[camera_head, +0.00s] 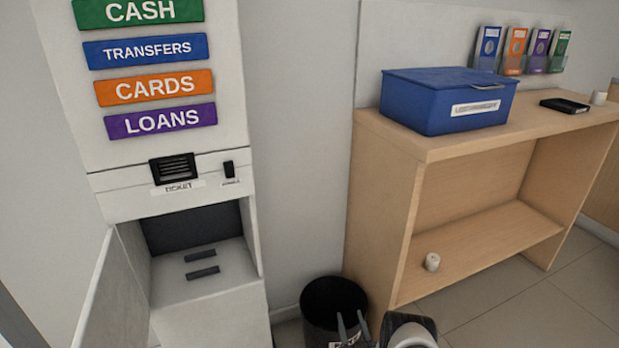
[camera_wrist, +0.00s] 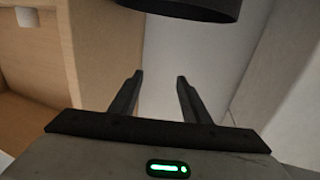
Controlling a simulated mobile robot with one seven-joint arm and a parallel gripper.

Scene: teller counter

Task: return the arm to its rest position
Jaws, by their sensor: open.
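My gripper (camera_head: 352,326) is low at the bottom edge of the head view, in front of the black bin (camera_head: 333,296). Its two dark fingers stand apart with nothing between them. In the wrist view my gripper (camera_wrist: 158,78) is also open and empty, and the bin's dark rim (camera_wrist: 190,8) shows beyond the fingertips at the top. Most of my arm is outside the head view.
A ticket machine (camera_head: 170,200) with its lower door (camera_head: 98,295) open stands at left. A wooden counter (camera_head: 440,150) at right carries a blue box (camera_head: 435,112). A small white cylinder (camera_head: 432,262) sits on its shelf. Floor (camera_head: 530,310) is clear at lower right.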

